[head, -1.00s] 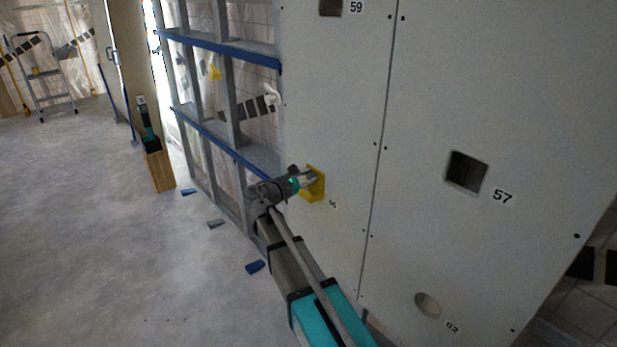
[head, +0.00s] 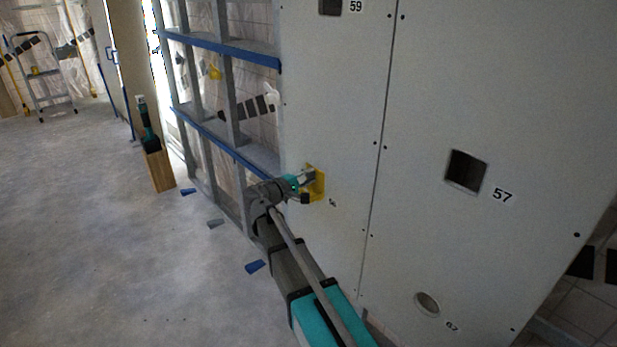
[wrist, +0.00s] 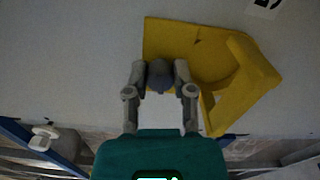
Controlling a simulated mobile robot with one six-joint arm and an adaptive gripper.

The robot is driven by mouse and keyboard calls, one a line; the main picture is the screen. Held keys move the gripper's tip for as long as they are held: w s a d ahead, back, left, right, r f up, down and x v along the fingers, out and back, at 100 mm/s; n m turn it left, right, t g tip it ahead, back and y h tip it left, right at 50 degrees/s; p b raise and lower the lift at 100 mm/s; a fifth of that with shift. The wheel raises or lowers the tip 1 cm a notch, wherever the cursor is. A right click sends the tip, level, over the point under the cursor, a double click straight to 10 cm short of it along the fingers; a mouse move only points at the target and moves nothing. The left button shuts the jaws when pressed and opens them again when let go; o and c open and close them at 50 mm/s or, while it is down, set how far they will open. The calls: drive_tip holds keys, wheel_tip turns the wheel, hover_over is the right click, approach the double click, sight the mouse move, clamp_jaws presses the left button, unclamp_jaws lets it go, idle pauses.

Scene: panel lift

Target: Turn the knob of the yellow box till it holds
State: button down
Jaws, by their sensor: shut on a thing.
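The yellow box (head: 319,184) is fixed on the pale wall panel, near its left edge and beside a small printed number. In the wrist view the yellow box (wrist: 220,50) has a flat plate and a raised, angled part at the right. A grey knob (wrist: 160,75) sits at the plate's lower left. My gripper (wrist: 160,80) has its two fingers on either side of the knob and is shut on it. In the head view my gripper (head: 307,180) reaches the box from the left and hides part of it; the knob cannot be made out there.
The panel has square openings, one beside the number 57 (head: 466,171), and a round hole (head: 427,304) low down. A metal stud frame with blue rails (head: 220,45) stands left of the panel. Small blue pieces (head: 255,267) lie on the floor. The floor at left is mostly clear.

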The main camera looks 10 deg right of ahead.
drive_tip(key=shift+m, duration=1.1)
drive_tip(key=shift+c, duration=2.2)
unclamp_jaws()
drive_tip(key=v, duration=1.2)
